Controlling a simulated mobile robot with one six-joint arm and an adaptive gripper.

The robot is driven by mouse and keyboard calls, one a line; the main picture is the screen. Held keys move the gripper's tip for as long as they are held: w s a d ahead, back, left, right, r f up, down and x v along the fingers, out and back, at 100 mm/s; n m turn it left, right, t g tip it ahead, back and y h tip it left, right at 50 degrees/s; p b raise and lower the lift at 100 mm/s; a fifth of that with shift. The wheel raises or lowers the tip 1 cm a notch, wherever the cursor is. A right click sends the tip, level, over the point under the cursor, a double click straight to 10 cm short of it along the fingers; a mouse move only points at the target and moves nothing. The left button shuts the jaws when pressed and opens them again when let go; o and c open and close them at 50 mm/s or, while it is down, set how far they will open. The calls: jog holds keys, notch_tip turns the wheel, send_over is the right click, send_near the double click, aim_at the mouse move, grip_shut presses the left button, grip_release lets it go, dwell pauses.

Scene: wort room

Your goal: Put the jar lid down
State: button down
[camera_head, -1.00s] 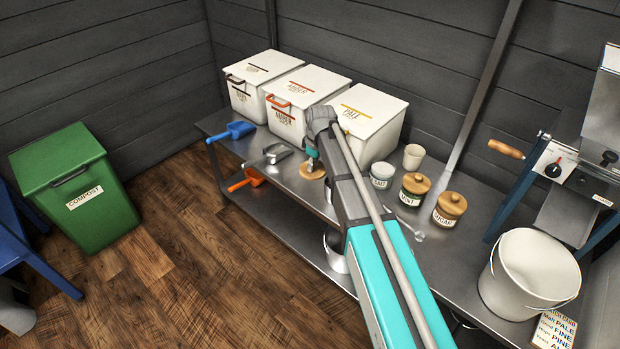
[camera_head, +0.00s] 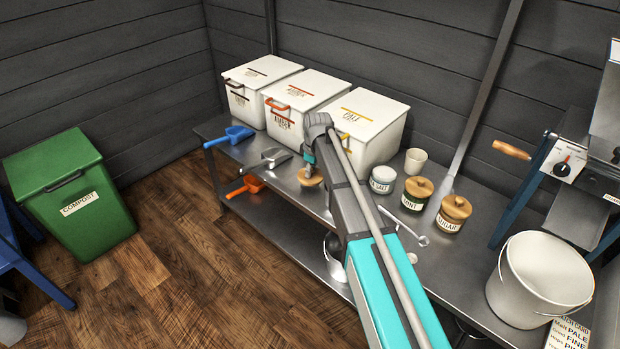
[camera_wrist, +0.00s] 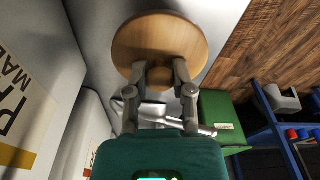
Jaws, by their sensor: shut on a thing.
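The jar lid, a round wooden disc (camera_wrist: 160,48), is held between the fingertips of my gripper (camera_wrist: 160,75) in the wrist view. In the head view the lid (camera_head: 310,180) shows at the end of my arm, low over the steel bench or touching it; I cannot tell which. My gripper (camera_head: 308,162) is shut on it. An open jar labelled SALT (camera_head: 382,180) stands right of my arm. Two other jars, one with a partly hidden label (camera_head: 416,193) and SUGAR (camera_head: 454,213), have wooden lids on.
White bins (camera_head: 368,120) line the back of the bench. A metal scoop (camera_head: 268,158) and a blue scoop (camera_head: 232,135) lie left of the lid. A cup (camera_head: 415,161), a spoon (camera_head: 407,229) and a white bucket (camera_head: 540,280) are to the right. Bare steel (camera_head: 290,211) shows near the front edge.

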aim_at(314, 175)
jog(key=shift+w+a+f+b, duration=0.1)
jog(key=shift+w+f+b, duration=0.3)
jog(key=shift+f+b, duration=1.4)
jog(key=shift+f, duration=0.15)
jog(key=shift+f, duration=0.2)
jog(key=shift+c, duration=2.4)
grip_release()
jog(key=shift+r, duration=0.1)
jog(key=shift+r, duration=0.2)
jog(key=r+p, duration=0.4)
jog(key=d+r+p, duration=0.1)
jog(key=r+p, duration=0.6)
jog(key=p, duration=0.1)
jog(key=shift+s+d+r, duration=0.15)
jog(key=shift+s+r, duration=0.25)
